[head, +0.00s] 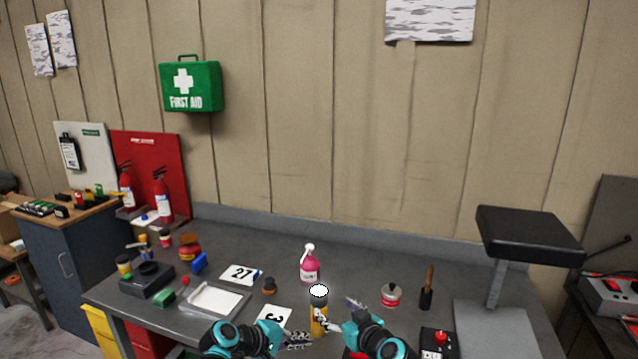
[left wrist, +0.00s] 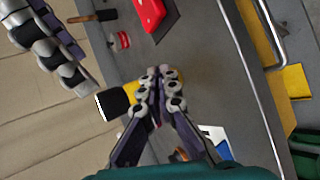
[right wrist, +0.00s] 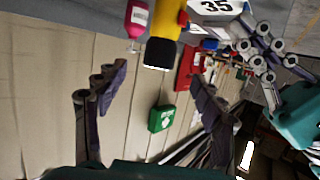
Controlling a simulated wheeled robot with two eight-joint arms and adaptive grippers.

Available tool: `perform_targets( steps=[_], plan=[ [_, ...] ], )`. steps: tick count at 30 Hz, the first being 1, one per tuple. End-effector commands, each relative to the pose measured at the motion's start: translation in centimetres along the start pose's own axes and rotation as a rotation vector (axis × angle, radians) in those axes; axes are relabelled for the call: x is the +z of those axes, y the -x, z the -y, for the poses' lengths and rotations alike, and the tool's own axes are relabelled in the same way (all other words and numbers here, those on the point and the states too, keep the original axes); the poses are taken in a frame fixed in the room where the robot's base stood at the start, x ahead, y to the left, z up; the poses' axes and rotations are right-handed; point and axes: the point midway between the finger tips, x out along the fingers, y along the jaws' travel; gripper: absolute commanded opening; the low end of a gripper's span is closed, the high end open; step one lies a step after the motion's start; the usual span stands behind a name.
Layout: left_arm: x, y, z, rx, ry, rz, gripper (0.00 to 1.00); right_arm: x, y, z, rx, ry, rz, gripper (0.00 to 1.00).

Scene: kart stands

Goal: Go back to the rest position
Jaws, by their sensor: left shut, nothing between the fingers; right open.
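My left gripper (head: 298,339) is shut and empty low at the table's front, beside a yellow bottle (head: 319,325) with a dark, white-topped cap. In the left wrist view its closed fingers (left wrist: 160,85) overlap the bottle, and I cannot tell whether they touch it. My right gripper (head: 340,311) is open just right of the bottle. In the right wrist view its fingers (right wrist: 153,90) are spread with nothing held, and the bottle (right wrist: 168,20) stands beyond them. The left gripper's fingers (right wrist: 262,50) also show there.
A pink bottle (head: 310,268) stands behind the yellow one. Number cards (head: 241,274), a white tray (head: 214,301) and small items lie to the left. A red-labelled tin (head: 391,295), a wooden-handled brush (head: 427,290) and a black-topped stand (head: 530,232) are to the right.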

Motion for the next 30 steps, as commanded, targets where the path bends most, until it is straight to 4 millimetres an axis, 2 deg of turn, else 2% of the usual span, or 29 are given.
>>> perform_targets(
  steps=[6, 10, 14, 17, 24, 30],
  plan=[
    [0.2, 0.3, 0.0, -0.006, -0.009, -0.004, 0.0, 0.0, 2.2, 0.1, -0.001, -0.001, 0.006, 0.68],
    [1.3, 2.3, 0.1, -0.052, -0.073, -0.033, 0.0, 0.1, 4.3, 0.7, -0.003, -0.015, 0.05, 0.68],
    [3.5, 6.2, 0.9, -0.148, -0.207, -0.086, 0.0, 1.1, 8.1, 1.7, 0.005, -0.046, 0.144, 0.68],
    [5.4, 9.6, 2.2, -0.236, -0.33, -0.131, 0.0, 2.5, 11.7, 2.4, 0.028, -0.078, 0.232, 0.68],
    [9.4, 17.5, 7.1, -0.455, -0.63, -0.213, 0.0, 7.4, 20.6, 3.1, 0.143, -0.167, 0.439, 0.68],
    [11.6, 22.4, 11.8, -0.622, -0.848, -0.256, 0.0, 11.9, 27.2, 2.8, 0.283, -0.237, 0.572, 0.68]
  ],
)
